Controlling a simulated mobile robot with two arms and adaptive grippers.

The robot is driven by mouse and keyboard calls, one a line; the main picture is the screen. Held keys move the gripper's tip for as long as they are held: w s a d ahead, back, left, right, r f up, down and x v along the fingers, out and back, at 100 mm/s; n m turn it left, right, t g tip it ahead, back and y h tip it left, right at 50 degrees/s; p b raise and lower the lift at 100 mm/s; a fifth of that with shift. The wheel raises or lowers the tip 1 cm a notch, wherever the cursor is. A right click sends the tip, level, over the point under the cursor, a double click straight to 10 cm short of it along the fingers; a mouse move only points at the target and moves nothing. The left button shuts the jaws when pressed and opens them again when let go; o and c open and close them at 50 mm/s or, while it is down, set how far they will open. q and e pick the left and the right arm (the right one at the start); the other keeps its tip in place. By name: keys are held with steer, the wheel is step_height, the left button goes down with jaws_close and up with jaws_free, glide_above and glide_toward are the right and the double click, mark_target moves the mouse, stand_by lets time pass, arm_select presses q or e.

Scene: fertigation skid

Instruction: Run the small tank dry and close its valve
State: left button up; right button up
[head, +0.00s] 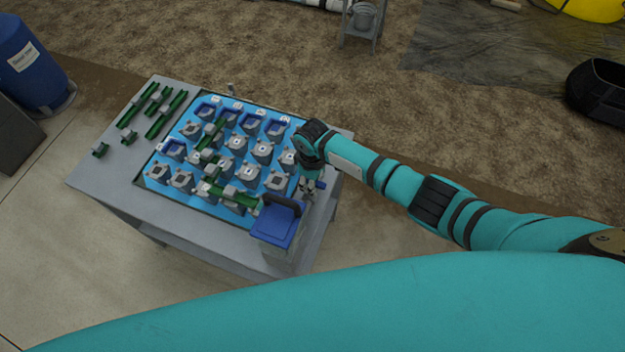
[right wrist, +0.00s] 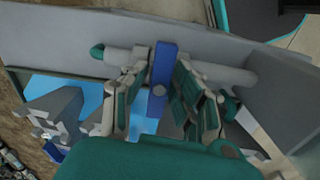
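The small blue tank (head: 275,226) with a dark rim stands at the front right corner of the grey table. The blue valve lever (head: 320,184) shows beside my right gripper (head: 308,184). In the right wrist view, the lever (right wrist: 161,78) crosses a grey pipe (right wrist: 225,74) between the two fingers of my right gripper (right wrist: 162,72). The fingertips are close to the lever on both sides; I cannot tell whether they press on it. The water level in the tank is not visible. My left gripper is out of view.
A blue board (head: 158,187) on the grey table (head: 90,173) carries several grey blocks, blue-rimmed basins and green channels. Loose green channels (head: 166,115) lie at the table's left. A blue barrel (head: 28,62) stands at the far left. A black tub (head: 598,92) lies at the right.

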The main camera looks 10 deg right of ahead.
steer(key=o, duration=0.3)
steer(key=shift+o, duration=0.2)
step_height(320, 180, up, 6)
steer(key=p, duration=0.5)
steer(key=shift+f+p, duration=0.1)
steer(key=shift+p, duration=0.3)
steer(key=shift+r+b, duration=0.2)
steer(key=shift+b, duration=0.1)
steer(key=shift+r, duration=1.9)
